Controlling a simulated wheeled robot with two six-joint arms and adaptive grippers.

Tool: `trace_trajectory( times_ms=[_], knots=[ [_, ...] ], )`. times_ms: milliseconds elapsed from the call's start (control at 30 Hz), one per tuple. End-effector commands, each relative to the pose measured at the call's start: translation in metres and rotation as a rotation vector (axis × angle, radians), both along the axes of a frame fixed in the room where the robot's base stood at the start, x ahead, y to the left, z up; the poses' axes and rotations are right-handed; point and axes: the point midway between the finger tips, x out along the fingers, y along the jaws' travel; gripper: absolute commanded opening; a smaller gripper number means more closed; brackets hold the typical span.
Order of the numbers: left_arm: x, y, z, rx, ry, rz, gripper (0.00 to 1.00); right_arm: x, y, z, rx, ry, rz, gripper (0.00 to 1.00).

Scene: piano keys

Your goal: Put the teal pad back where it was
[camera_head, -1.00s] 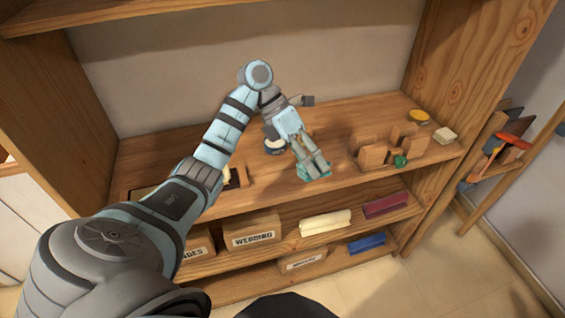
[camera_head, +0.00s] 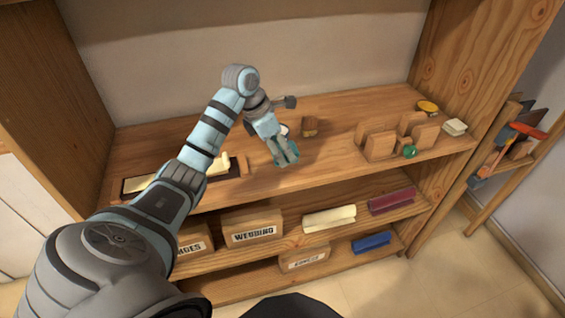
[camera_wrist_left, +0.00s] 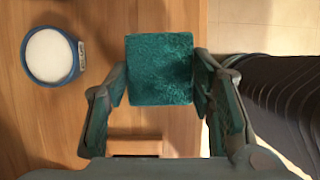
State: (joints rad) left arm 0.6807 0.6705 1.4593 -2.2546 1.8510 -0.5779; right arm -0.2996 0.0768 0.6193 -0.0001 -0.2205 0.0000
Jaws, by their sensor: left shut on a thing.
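My left gripper (camera_head: 286,158) is shut on the teal pad (camera_wrist_left: 160,70), a square fuzzy piece. In the left wrist view the pad sits between the two fingers. In the head view the pad is mostly hidden by the fingers, with a little teal at their tips, over the front part of the wooden shelf top (camera_head: 330,160). I cannot tell its exact height above the wood. My right gripper is not in view.
A blue tub with white contents (camera_wrist_left: 50,55) stands near the pad. A wooden rack (camera_head: 380,146) with a green round thing (camera_head: 409,152) stands right. A dark tray (camera_head: 236,166) lies left. Wood between is clear.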

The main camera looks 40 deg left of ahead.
Motion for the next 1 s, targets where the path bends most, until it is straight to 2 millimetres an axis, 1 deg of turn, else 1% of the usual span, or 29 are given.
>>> trace_trajectory(
  times_ms=[200,233,533,567,600,667,933,1000],
  knots=[
    [-0.001,-0.001,-0.039,-0.002,0.004,-0.001,0.23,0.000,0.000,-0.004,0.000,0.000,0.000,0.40],
    [0.000,-0.001,-0.042,-0.003,0.002,0.000,0.23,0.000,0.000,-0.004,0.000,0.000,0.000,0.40],
    [0.000,-0.001,-0.045,-0.001,0.000,0.000,0.23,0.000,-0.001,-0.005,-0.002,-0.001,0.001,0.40],
    [0.000,-0.001,-0.044,-0.001,0.001,0.000,0.54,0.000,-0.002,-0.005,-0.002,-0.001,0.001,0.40],
    [0.000,-0.001,-0.044,-0.001,0.000,0.000,0.60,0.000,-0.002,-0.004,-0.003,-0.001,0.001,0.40],
    [0.000,0.000,-0.044,-0.001,0.001,0.000,0.69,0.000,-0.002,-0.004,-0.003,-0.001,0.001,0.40],
    [0.000,0.000,-0.044,-0.001,0.001,0.000,0.69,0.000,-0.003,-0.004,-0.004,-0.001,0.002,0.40],
    [0.000,0.000,-0.040,-0.001,-0.001,0.000,0.69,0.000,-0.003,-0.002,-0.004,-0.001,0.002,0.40]
  ],
)
